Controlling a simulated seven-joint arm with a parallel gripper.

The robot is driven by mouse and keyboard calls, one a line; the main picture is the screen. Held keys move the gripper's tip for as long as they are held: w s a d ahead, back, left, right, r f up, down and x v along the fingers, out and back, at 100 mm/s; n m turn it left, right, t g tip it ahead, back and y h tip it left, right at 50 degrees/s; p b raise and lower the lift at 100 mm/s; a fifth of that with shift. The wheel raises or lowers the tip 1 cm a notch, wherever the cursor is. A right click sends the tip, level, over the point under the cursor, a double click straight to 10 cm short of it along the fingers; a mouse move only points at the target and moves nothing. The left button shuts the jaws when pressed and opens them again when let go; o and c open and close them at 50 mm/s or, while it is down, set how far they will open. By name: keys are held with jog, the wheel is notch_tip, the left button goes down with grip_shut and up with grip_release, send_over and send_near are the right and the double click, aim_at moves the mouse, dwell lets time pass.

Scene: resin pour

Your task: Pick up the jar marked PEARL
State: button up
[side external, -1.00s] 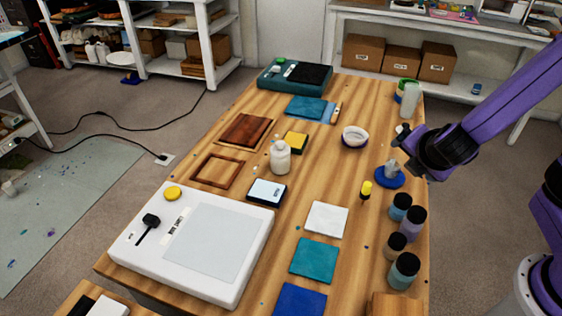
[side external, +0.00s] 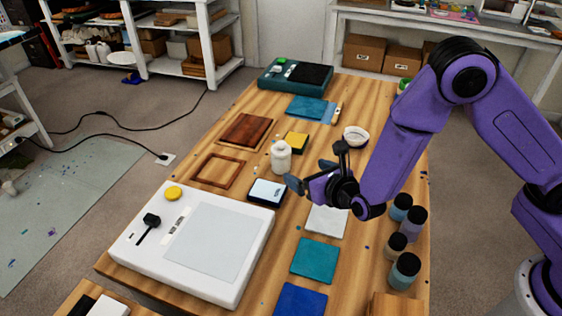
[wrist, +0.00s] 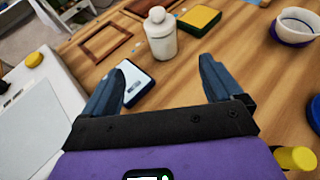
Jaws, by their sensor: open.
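A white jar (side external: 281,158) with a white cap stands upright in the middle of the wooden table. No PEARL marking is readable on it. It also shows in the wrist view (wrist: 161,38), beyond my fingertips and nearly centred between them. My gripper (side external: 308,175) is open and empty, just right of the white jar in the side view and apart from it. Several dark-lidded jars, among them a blue one (side external: 400,208), a purple one (side external: 413,224) and a teal one (side external: 404,271), stand along the right edge; their labels cannot be read.
A small white-topped box (side external: 267,192) lies in front of the jar, below my left finger in the wrist view. A yellow block (side external: 296,141) and a wooden frame (side external: 218,170) lie close by. A white bowl (side external: 356,136) stands to the right. A large white panel device (side external: 200,242) fills the front left.

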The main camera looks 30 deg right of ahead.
aim_at(286, 161)
jog(key=x, duration=1.5)
jog(key=shift+d, duration=0.2)
jog(key=c, duration=1.3)
